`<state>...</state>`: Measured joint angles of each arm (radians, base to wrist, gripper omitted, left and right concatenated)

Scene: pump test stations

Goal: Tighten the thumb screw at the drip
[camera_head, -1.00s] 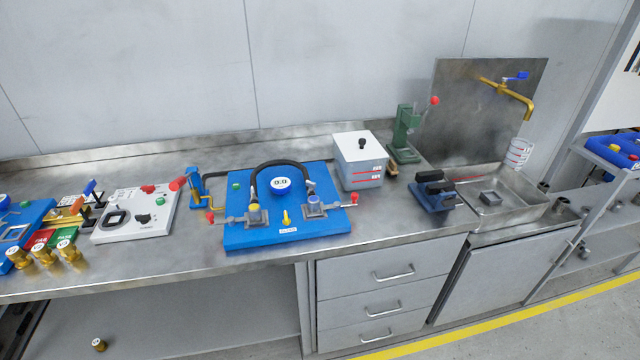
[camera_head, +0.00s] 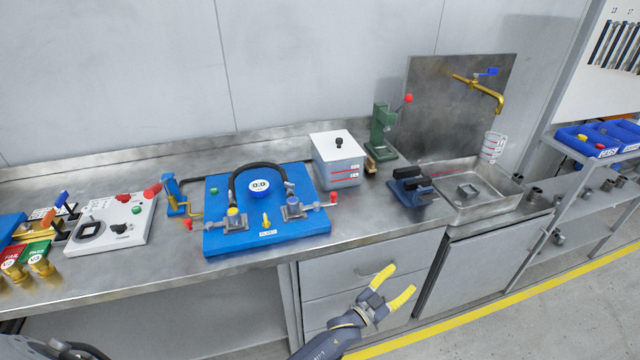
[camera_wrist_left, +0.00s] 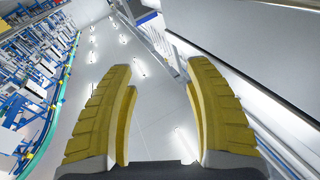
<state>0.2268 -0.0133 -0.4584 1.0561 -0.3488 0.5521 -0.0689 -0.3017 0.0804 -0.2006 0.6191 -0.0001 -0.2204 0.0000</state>
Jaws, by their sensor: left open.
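The blue test board (camera_head: 300,243) lies on the steel bench, left of the picture's middle. A small yellow screw-like part (camera_head: 265,220) stands between the fittings. I cannot make out a drip or tell which part is the thumb screw. My left gripper (camera_head: 400,280) is open and empty, in front of the drawers, below and right of the board. Its yellow fingers show apart in the wrist view (camera_wrist_left: 160,110).
A white tank (camera_head: 338,170), a green press (camera_head: 382,130), a dark vise (camera_head: 410,187) and a sink (camera_head: 480,204) stand right of the board. A white control panel (camera_head: 110,225) lies left. The bench front edge lies between my left gripper and the board.

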